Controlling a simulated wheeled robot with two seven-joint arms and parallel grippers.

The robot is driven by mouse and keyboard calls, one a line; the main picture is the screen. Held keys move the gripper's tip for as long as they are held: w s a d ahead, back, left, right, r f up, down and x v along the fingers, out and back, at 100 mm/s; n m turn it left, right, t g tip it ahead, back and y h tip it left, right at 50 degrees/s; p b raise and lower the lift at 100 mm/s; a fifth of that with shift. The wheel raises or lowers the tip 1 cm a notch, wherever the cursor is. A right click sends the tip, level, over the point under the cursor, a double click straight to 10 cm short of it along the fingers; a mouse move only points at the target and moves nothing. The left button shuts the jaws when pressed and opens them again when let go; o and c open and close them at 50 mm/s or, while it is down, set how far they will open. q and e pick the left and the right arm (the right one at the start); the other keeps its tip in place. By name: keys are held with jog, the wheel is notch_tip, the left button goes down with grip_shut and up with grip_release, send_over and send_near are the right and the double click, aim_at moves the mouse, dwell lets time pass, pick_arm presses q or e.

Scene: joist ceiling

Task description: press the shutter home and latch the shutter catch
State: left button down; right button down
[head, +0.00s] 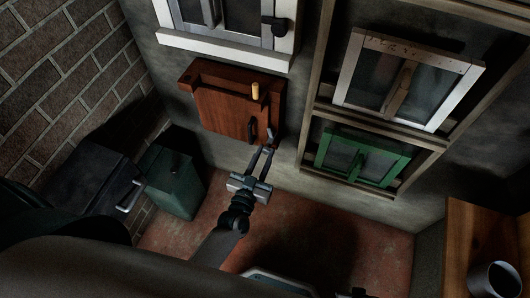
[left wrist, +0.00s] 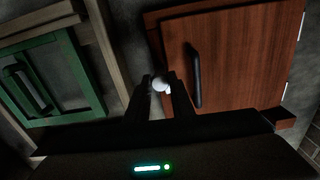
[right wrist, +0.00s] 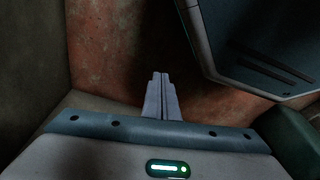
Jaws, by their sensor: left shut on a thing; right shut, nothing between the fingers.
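The red-brown wooden shutter (head: 222,112) is on the wall left of centre in the head view, with a dark pull handle (head: 253,131) near its right edge. It fills the right of the left wrist view (left wrist: 232,50). I cannot tell whether it sits fully flush in its frame. My left gripper (left wrist: 161,82) is shut on a small pale rounded knob (left wrist: 160,86) beside the shutter's handle edge, perhaps part of the catch; the fingers hide most of it. A yellow wooden peg (head: 255,91) stands at the shutter's upper right. My right gripper (right wrist: 161,78) is shut and empty above the floor.
A green-framed window (head: 361,157) and a white-framed window (head: 407,80) are to the right, another white window above. A green bin (head: 174,177) and dark box (head: 86,182) stand below left. A wooden counter with a metal mug (head: 494,279) is at right.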

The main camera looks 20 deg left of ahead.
pick_arm(q)
jog(key=n, duration=0.2)
jog(key=shift+n, duration=0.4)
jog(key=n, duration=0.2)
jog(key=shift+n+p, duration=0.3)
jog(key=shift+p, duration=0.05)
jog(key=n, duration=0.4)
jog(key=shift+n, duration=1.2)
jog(key=shift+n+b, duration=0.3)
jog(key=shift+n, duration=0.5)
jog(key=shift+d+n, duration=0.1)
jog(key=shift+n, duration=0.9)
jog(key=shift+r, duration=0.1)
pick_arm(e)
jog(key=shift+w+r, duration=0.2)
jog(key=shift+w, duration=0.1)
